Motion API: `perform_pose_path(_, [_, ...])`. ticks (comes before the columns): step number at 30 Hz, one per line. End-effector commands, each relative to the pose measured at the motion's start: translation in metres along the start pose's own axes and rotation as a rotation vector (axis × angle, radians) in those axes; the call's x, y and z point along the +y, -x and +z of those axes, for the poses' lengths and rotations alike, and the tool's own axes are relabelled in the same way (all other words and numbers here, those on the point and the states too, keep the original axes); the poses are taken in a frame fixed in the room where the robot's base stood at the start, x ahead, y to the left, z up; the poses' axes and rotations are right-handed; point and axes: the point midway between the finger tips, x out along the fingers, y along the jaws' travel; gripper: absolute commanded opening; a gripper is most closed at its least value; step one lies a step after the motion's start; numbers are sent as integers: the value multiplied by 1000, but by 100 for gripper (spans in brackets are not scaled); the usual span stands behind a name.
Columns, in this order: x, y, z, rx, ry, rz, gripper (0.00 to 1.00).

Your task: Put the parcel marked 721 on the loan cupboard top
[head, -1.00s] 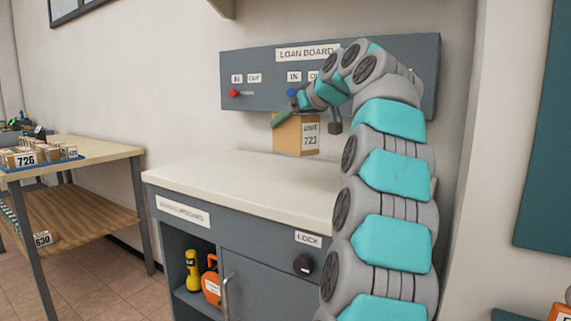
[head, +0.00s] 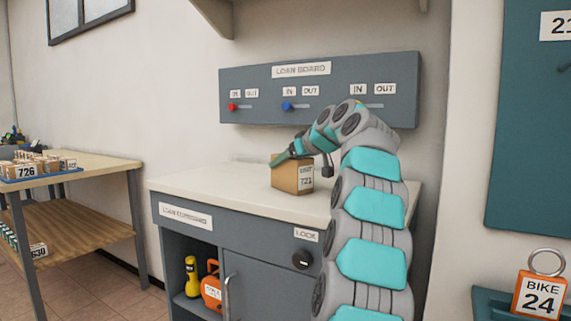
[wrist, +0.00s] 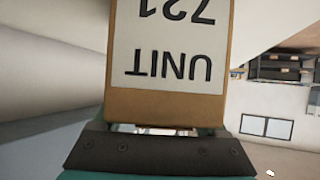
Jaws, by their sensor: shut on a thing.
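The parcel marked 721 (head: 291,176) is a small brown box with a white "UNIT 721" label. It is upright at the loan cupboard top (head: 225,183), a pale worktop on a grey cupboard, near its middle. Its base looks at or very near the surface; I cannot tell whether it bears on it. My gripper (head: 283,158) is shut on the parcel from above. In the wrist view the parcel (wrist: 168,75) fills the middle, its label upside down, against the dark gripper edge (wrist: 160,150).
The loan board (head: 320,90) with red and blue sliders hangs on the wall behind. A wooden table (head: 95,160) with a blue tray of parcels stands at left. A yellow torch (head: 192,276) and an orange item (head: 211,287) sit on the cupboard's open shelf. The worktop's left part is clear.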

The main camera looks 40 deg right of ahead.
Motion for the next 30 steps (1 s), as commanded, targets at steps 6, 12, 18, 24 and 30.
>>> perform_pose_path(6, [0,-1,1,0,0,0,91])
perform_pose_path(12, [0,-1,2,0,0,0,100])
perform_pose_path(18, [0,0,0,-1,0,0,100])
perform_pose_path(24, [0,14,0,0,1,0,100])
perform_pose_path(30, [0,49,0,2,0,0,100])
